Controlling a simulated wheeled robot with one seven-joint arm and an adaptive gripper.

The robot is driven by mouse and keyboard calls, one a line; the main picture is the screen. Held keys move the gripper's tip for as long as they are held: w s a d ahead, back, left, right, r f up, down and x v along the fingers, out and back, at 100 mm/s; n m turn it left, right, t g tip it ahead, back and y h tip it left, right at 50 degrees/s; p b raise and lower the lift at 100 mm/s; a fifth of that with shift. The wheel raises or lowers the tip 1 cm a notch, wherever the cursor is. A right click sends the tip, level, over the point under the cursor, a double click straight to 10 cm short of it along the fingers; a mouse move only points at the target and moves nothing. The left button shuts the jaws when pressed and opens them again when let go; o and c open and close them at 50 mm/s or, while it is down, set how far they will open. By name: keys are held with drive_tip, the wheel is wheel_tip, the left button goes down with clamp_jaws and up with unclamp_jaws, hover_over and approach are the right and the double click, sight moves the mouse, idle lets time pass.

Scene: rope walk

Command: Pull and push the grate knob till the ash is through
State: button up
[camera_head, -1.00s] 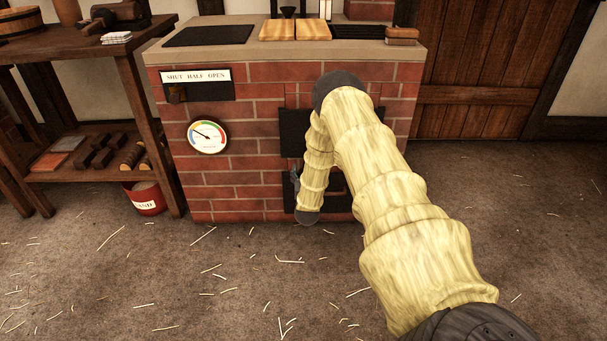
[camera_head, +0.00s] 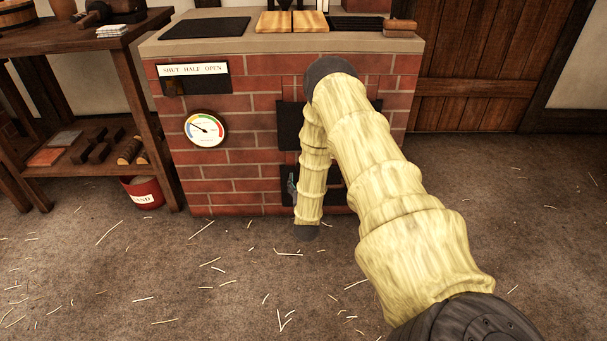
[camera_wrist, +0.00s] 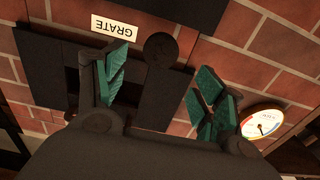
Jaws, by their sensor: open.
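The grate knob (camera_wrist: 160,50) is a dark round end on a broad dark bar in the wrist view, which is upside down. My gripper (camera_wrist: 163,88) is open, with green-padded fingers on either side of the bar and visible gaps to both. The depth between fingers and knob is hard to judge. In the head view my arm covers the knob and most of the gripper. No ash is visible.
The brick stove (camera_head: 245,175) has a SHUT HALF OPEN label (camera_head: 193,69) and a round dial (camera_head: 205,129). A wooden shelf table (camera_head: 60,155) and a red sand bucket (camera_head: 143,192) stand left. Straw-littered floor in front is clear.

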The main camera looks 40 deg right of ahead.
drive_tip(key=shift+v, duration=1.15)
drive_tip(key=s+a+f+n+g+y, duration=0.2)
drive_tip(key=s+a+f+y, duration=0.3)
drive_tip(key=a, duration=0.6)
drive_tip(key=s+a+f+n+g+y, duration=0.25)
drive_tip(key=s+a+f, duration=0.45)
drive_tip(key=a, duration=0.5)
drive_tip(key=s+a+f+n+g+y, duration=0.1)
drive_tip(key=s+a+g+y, duration=0.15)
drive_tip(key=s+a, duration=0.45)
drive_tip(key=s+a+n+g+y, duration=0.1)
drive_tip(key=s+a+g, duration=0.25)
drive_tip(key=s, duration=0.85)
drive_tip(key=s+a+f+n+g+y, duration=0.1)
drive_tip(key=s+a+g, duration=0.25)
drive_tip(key=s, duration=0.55)
wheel_tip(320, 180, up, 35)
drive_tip(key=p, duration=3.4)
drive_tip(key=shift+w+a+f, duration=0.15)
drive_tip(key=shift+a+f, duration=0.05)
drive_tip(key=shift+a, duration=0.2)
